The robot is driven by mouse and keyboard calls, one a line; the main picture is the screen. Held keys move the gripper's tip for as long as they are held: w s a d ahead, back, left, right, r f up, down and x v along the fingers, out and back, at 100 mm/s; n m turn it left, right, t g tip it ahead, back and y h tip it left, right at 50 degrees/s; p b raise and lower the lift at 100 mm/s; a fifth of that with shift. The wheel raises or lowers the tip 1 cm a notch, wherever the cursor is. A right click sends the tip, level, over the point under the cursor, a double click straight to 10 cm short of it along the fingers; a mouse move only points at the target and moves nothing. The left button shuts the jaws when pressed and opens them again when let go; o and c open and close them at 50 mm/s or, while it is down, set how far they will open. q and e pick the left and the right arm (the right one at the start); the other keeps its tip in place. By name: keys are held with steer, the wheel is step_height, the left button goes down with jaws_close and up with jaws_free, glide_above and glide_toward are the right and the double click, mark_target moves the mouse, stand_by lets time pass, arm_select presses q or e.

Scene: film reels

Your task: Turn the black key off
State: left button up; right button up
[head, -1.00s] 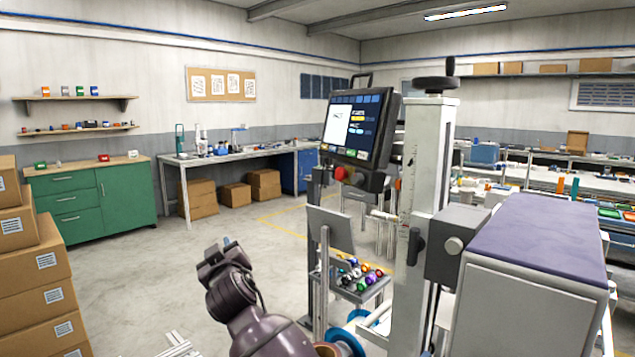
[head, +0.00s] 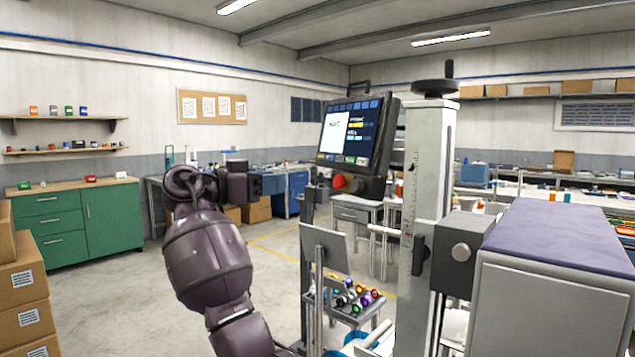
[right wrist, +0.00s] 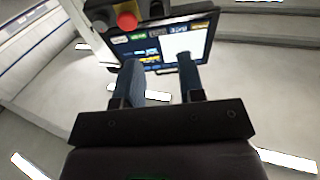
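The control box with a screen (head: 352,132) sits on a grey post. Below the screen is a red button (head: 339,181), with a small dark part (head: 356,184) to its right that may be the black key; its setting is too small to tell. My right gripper (head: 272,184) is raised left of the box and apart from it. In the right wrist view the box is upside down: the red button (right wrist: 127,20) is at the top, with a dark knob (right wrist: 100,26) beside it. The gripper's two fingers (right wrist: 158,62) are apart and empty, pointing at the screen. My left gripper is out of view.
A tall grey column (head: 429,190) with a handwheel stands right of the box, beside a purple-topped cabinet (head: 555,235). A tilted grey plate (head: 326,248) and a rack of coloured knobs (head: 352,298) are below.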

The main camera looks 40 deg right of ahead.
mark_target(325, 179)
steer(key=p+x, duration=0.1)
steer(key=x, duration=0.8)
steer(key=shift+s+d, duration=0.3)
steer(key=shift+d, duration=0.05)
steer(key=shift+s+d, duration=0.1)
steer(key=shift+d, duration=0.4)
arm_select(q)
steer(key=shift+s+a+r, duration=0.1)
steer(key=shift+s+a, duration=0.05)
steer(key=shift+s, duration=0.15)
arm_select(e)
steer(key=shift+c, duration=0.4)
